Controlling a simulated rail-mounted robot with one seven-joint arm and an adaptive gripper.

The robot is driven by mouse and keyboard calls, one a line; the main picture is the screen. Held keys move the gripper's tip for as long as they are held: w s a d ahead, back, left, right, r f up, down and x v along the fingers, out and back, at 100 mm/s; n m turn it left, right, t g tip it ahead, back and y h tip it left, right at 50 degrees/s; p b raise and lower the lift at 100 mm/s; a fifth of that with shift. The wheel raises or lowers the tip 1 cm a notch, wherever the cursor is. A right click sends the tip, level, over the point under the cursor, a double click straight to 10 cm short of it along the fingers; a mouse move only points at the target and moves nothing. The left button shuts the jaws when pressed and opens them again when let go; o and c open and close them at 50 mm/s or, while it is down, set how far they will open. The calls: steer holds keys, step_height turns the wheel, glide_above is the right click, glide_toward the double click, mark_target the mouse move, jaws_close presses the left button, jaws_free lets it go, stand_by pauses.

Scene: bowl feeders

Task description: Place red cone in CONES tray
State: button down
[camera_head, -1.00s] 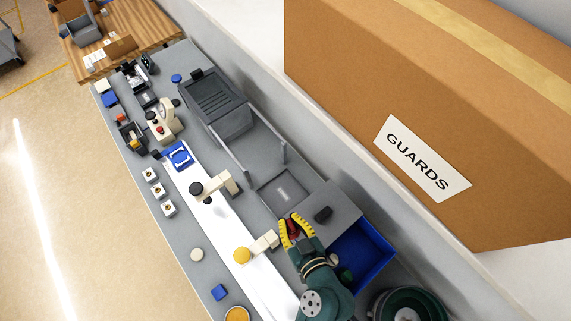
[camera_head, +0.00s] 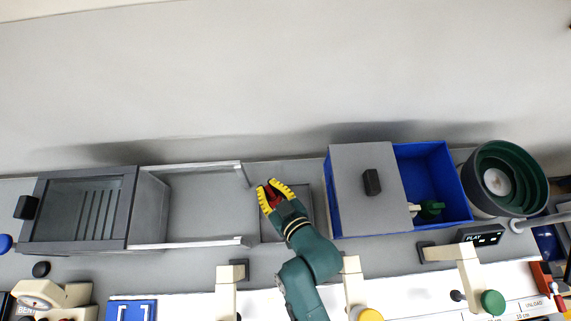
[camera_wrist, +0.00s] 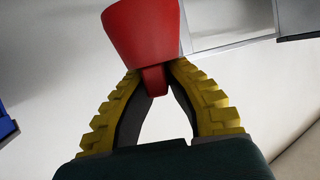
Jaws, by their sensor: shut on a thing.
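My gripper (camera_head: 270,196) is shut on the red cone (camera_head: 275,201), which is mostly hidden by the yellow fingers in the head view. In the wrist view the red cone (camera_wrist: 143,32) sticks out beyond the fingertips. Its narrow stem is pinched between the fingertips (camera_wrist: 155,78) and its wide part points away. A shallow grey tray (camera_head: 270,232) lies partly under my gripper and arm. The gripper shows over the tray's back left part; its height above it is hard to tell. No CONES lettering is readable.
Left of the tray is a grey chute with pale rails (camera_head: 195,242) and a dark ribbed box (camera_head: 85,210). Right is a blue bin (camera_head: 455,185), partly covered by a grey lid (camera_head: 350,205), holding a green piece (camera_head: 431,209). A green bowl feeder (camera_head: 508,205) stands far right.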

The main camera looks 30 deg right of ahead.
mark_target(270, 190)
steer(key=f, duration=0.1)
steer(key=f+b, duration=0.2)
steer(key=shift+w+d+f+m+h, duration=0.2)
steer(key=shift+d+f+m+h, duration=0.05)
steer(key=shift+d+m+h, duration=0.1)
steer(key=shift+w+d+f+m+h+b, duration=0.15)
steer(key=shift+d+f+m+h+b, duration=0.2)
steer(key=shift+b, duration=0.9)
steer(key=shift+f, duration=0.1)
step_height(270, 190, down, 9)
steer(key=b, duration=0.2)
steer(key=shift+f+b, duration=0.15)
steer(key=shift+b, duration=0.25)
steer(key=c, duration=1.2)
jaws_free()
steer(key=shift+f, duration=0.1)
